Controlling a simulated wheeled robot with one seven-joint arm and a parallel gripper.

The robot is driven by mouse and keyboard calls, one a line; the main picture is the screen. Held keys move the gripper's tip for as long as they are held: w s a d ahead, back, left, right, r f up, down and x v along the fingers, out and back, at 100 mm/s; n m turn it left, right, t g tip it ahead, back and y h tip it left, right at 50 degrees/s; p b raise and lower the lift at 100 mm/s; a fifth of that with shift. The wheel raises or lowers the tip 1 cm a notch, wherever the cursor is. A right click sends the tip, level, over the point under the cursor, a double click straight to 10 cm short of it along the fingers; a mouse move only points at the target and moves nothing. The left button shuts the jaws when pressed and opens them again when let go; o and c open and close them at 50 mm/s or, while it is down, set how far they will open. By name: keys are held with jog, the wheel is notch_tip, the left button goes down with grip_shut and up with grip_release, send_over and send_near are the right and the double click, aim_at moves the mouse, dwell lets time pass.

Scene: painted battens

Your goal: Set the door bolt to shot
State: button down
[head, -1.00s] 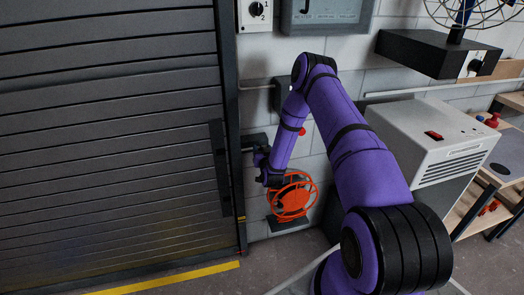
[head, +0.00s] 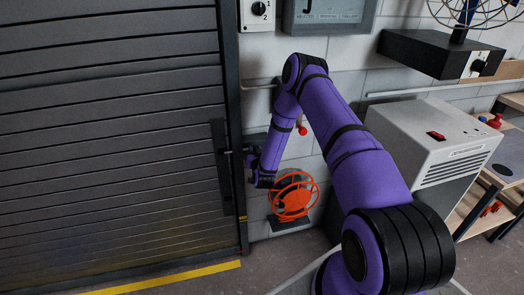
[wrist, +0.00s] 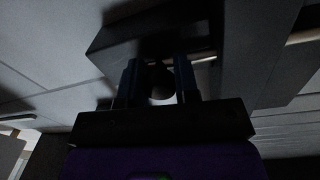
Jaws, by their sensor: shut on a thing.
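The door bolt is on the right edge of the grey slatted door (head: 110,150), beside a dark upright plate (head: 219,165). My gripper (head: 252,160) is at the wall just right of the door frame. In the wrist view my gripper (wrist: 160,82) is shut on the bolt's dark round knob (wrist: 162,88), with a finger on each side. The pale bolt rod (wrist: 205,59) shows beyond the fingers, and another pale length of rod (wrist: 302,35) shows past a dark bracket at the right. My gripper hides most of the bolt in the head view.
An orange hand wheel (head: 293,198) stands just below and right of my gripper. A grey box-shaped machine (head: 440,140) stands right of my arm. A switch box (head: 257,14) and a grey panel (head: 330,14) hang above. A yellow stripe (head: 165,279) marks the floor.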

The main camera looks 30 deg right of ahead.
jog(key=shift+w+a, duration=0.1)
jog(key=shift+a, duration=0.15)
jog(key=c, duration=0.9)
grip_release()
jog(key=shift+a, duration=0.1)
jog(key=shift+o, duration=0.2)
jog(key=v, duration=1)
jog(key=shift+s, duration=0.35)
jog(key=shift+a, duration=0.15)
